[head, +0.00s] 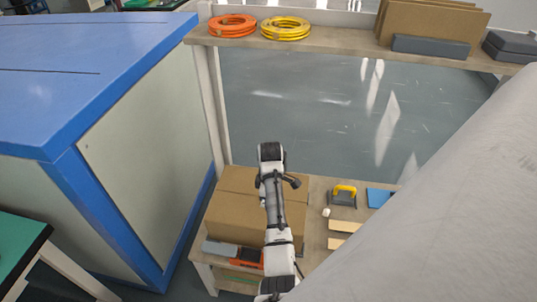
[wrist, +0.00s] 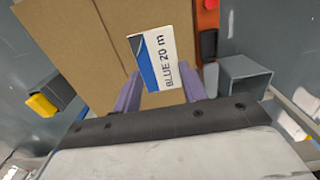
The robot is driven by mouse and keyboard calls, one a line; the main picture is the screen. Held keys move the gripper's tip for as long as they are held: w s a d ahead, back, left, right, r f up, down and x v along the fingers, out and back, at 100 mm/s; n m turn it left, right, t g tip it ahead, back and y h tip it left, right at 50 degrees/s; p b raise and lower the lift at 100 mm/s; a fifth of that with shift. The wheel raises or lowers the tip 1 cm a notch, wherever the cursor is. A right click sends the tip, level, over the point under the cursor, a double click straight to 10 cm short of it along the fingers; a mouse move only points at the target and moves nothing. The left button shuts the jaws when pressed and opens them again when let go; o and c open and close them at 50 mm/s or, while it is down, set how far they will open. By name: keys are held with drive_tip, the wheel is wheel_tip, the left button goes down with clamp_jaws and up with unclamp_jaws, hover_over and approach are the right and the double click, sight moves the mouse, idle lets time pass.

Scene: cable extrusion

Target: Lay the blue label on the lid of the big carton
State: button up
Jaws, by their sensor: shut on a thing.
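The blue label (wrist: 154,60), white with a blue strip and the print "BLUE 20 m", is between the two purple fingers of my gripper (wrist: 160,88) in the wrist view. My gripper is shut on it. The big carton (wrist: 90,40) lies beyond the label, and its brown lid fills much of that view. In the head view the carton (head: 228,205) stands on the wooden bench, with my arm across its right part. My fingertips and the label are hidden there. I cannot tell how far the label is above the lid.
In the head view a yellow-handled tool (head: 344,192), a small white item (head: 326,212) and a blue item (head: 379,197) lie on the bench right of the carton. An orange coil (head: 232,25) and a yellow coil (head: 285,28) lie on the shelf (head: 350,48). A blue-framed cabinet (head: 150,150) stands left.

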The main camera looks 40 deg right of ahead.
drive_tip(key=shift+f+b, duration=2.6)
drive_tip(key=shift+f, duration=0.6)
drive_tip(key=shift+f, duration=0.6)
drive_tip(key=o, duration=0.8)
drive_tip(key=shift+o, duration=0.2)
wheel_tip(320, 180, up, 14)
drive_tip(key=p, duration=0.6)
drive_tip(key=shift+f+p, duration=0.1)
drive_tip(key=shift+p, duration=0.25)
